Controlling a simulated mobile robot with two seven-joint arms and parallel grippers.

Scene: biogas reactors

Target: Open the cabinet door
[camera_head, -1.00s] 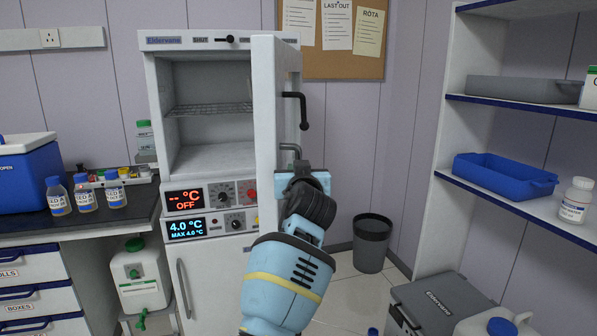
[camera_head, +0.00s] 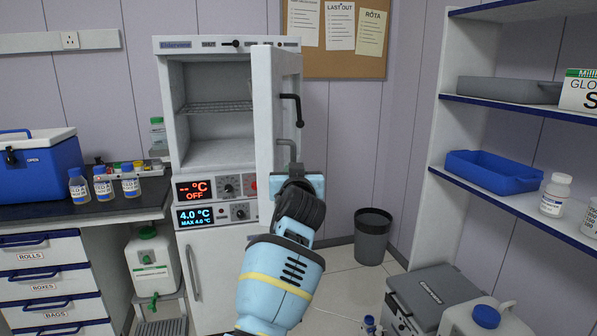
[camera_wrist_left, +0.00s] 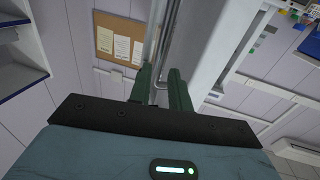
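The white cabinet (camera_head: 170,100) stands in the middle of the head view. Its door (camera_head: 266,130) is swung wide open towards me, baring an empty interior with a wire shelf (camera_head: 215,107). The door has a black handle (camera_head: 297,108) and a lower bent grey bar (camera_head: 288,145). My left gripper (camera_head: 297,178) is beside the door's lower part, below the black handle; its fingertips are hidden there. In the left wrist view, my green fingers (camera_wrist_left: 161,90) are apart, with a grey bar (camera_wrist_left: 160,83) between them; contact is unclear. My right gripper is not in view.
A lower cabinet door with a long handle (camera_head: 193,272) is below. A bench with bottles (camera_head: 103,187) and a blue cool box (camera_head: 35,165) is left. A shelf unit (camera_head: 500,203) is right, with a grey box (camera_head: 430,290) below. A bin (camera_head: 372,236) stands behind right.

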